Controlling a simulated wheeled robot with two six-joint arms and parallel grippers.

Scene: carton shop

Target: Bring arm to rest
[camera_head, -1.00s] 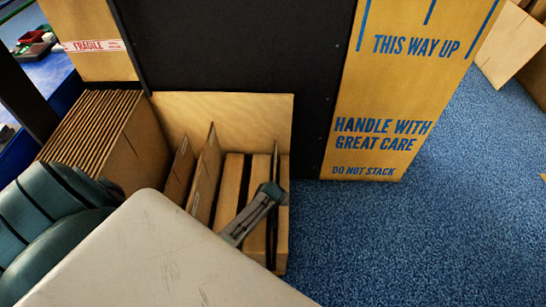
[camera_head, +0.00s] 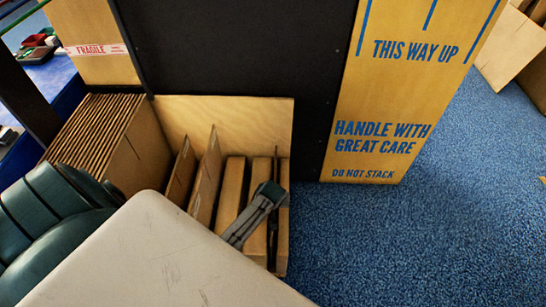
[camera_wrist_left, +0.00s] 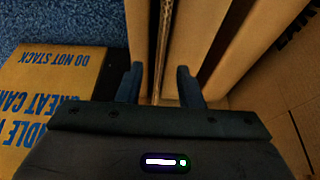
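My left gripper (camera_head: 268,192) is low over the right side of an open wooden bin (camera_head: 225,115), partly hidden by my own arm in the head view. In the left wrist view my left gripper (camera_wrist_left: 158,85) has its two dark fingers apart. The edge of a thin cardboard sheet (camera_wrist_left: 164,45) runs through the gap between them, with space on both sides of it. I cannot tell whether either finger touches cardboard. My right gripper is in neither view.
Upright flat cardboard (camera_head: 205,180) stands in the bin. A stack of folded cartons (camera_head: 95,130) is to its left. A dark panel (camera_head: 235,60) and a tall printed carton (camera_head: 385,100) stand behind. Blue carpet (camera_head: 420,240) is clear at right.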

